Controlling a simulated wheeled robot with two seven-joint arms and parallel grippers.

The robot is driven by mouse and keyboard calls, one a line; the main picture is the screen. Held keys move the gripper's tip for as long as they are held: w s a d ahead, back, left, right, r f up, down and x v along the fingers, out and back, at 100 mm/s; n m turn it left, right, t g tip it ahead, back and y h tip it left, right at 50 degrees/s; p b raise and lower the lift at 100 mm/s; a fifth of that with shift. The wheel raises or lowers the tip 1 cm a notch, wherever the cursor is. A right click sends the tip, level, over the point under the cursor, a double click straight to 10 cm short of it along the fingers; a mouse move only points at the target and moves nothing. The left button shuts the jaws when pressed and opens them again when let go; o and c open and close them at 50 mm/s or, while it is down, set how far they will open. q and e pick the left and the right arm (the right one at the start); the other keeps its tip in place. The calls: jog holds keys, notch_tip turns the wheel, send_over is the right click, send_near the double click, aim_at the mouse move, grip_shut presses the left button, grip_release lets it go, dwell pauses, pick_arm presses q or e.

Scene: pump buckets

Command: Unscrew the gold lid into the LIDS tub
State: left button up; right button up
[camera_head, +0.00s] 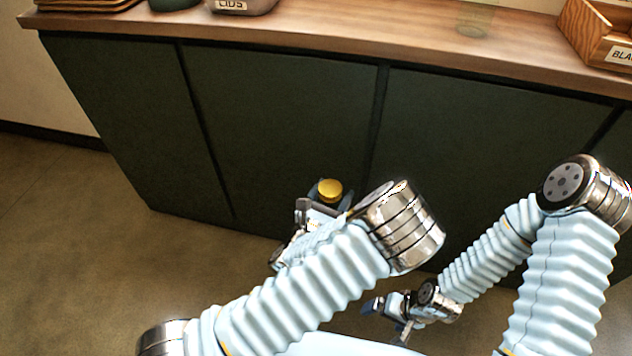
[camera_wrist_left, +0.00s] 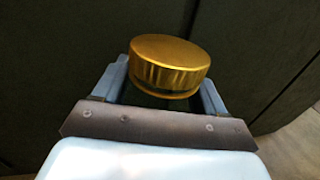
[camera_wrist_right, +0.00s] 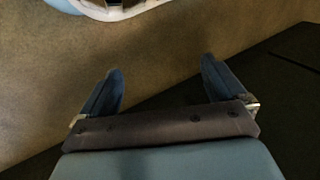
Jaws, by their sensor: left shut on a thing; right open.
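The gold lid (camera_head: 330,189) is a round, shiny cap in front of the dark cabinet, below counter height. My left gripper (camera_head: 325,201) is shut on the jar beneath it. In the left wrist view, the lid (camera_wrist_left: 170,64) stands above and between the fingers, slightly tilted. Only a thin dark greenish strip of the jar (camera_wrist_left: 158,98) shows under it; the rest is hidden. The LIDS tub (camera_head: 243,8) is on the counter at the top, cut off by the frame edge. My right gripper (camera_head: 388,314) is low at right, open and empty; its spread fingers show in the right wrist view (camera_wrist_right: 163,85).
The wooden counter (camera_head: 330,38) runs across the top above dark cabinet doors (camera_head: 280,110). A wooden crate (camera_head: 590,30) with a partly cut label stands at the right. A translucent greenish glass (camera_head: 477,18) and a wooden tray (camera_head: 85,4) also stand there. The counter's middle is clear.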

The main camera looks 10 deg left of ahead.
pick_arm(q)
jog(key=shift+d+f+m+g+h, duration=0.3)
jog(key=shift+d+f+m+h, duration=0.2)
jog(key=shift+d+f+h, duration=0.4)
jog(key=shift+d+f, duration=0.1)
jog(key=shift+d, duration=0.25)
grip_shut()
pick_arm(e)
jog(key=shift+c, duration=0.7)
jog(key=shift+w, duration=0.3)
jog(key=shift+c, duration=1)
jog(key=w+a+r+n+t+h, duration=0.1)
jog(key=w+a+r, duration=0.1)
jog(key=w+r, duration=0.75)
jog(key=w+a+r+h, duration=0.1)
jog(key=w+r, duration=0.6)
jog(key=w, duration=0.5)
notch_tip(320, 180, up, 15)
jog(key=g+h, duration=0.2)
send_over(339, 188)
jog(key=shift+w+d+f, duration=0.1)
jog(key=shift+d, duration=0.05)
jog(key=shift+f, duration=0.2)
notch_tip(339, 188, down, 7)
jog(key=shift+f, duration=0.2)
pick_arm(q)
jog(key=shift+d+f, duration=0.1)
jog(key=shift+d, duration=0.05)
pick_arm(e)
jog(key=shift+c, duration=0.2)
